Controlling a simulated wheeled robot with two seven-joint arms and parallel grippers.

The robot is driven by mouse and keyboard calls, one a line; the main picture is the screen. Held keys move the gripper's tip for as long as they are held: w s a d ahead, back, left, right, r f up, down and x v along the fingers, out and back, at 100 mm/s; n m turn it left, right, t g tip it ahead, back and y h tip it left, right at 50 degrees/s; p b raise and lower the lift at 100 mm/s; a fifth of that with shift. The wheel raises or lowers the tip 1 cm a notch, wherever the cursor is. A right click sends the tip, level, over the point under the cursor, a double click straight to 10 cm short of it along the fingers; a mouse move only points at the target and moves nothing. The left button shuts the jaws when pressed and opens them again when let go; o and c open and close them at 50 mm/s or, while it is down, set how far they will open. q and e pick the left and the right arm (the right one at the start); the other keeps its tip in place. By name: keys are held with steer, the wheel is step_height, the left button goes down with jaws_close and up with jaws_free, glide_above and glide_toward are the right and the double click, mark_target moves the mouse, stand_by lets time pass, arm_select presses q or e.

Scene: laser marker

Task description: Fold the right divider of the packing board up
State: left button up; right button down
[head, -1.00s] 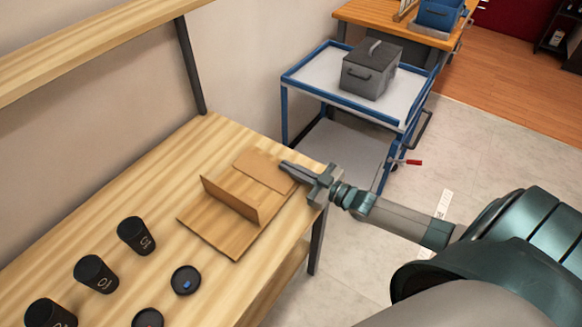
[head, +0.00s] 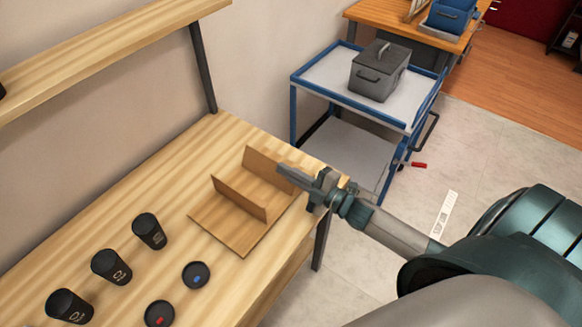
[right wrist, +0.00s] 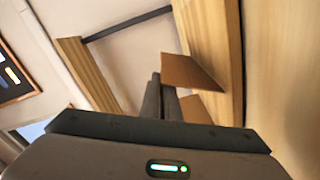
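The brown packing board (head: 222,225) lies on the wooden table. Its middle divider (head: 240,197) stands up. Its right divider (head: 262,165) is tilted up from the board along the far right side. My right gripper (head: 286,174) reaches in from the right at the divider's near end. In the right wrist view the fingers (right wrist: 162,98) are close together, and the divider (right wrist: 190,72) extends from between them, covering one fingertip. The gripper appears shut on the divider's edge. My left gripper is not in view.
Several black cups (head: 111,267) and dark lids (head: 196,275) stand or lie on the near left table. A blue-framed cart (head: 325,78) with a grey box (head: 377,72) stands beyond the table's right end. A wooden shelf (head: 110,50) runs above.

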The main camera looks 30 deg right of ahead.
steer(key=shift+s+a+n, duration=0.35)
steer(key=shift+a+n, duration=0.4)
steer(key=shift+n, duration=0.45)
steer(key=shift+s+a+n, duration=0.3)
steer(key=shift+a+n, duration=0.45)
steer(key=shift+n, duration=0.45)
steer(key=c, duration=2)
jaws_free()
steer(key=shift+s+b, duration=0.1)
steer(key=shift+b, duration=0.2)
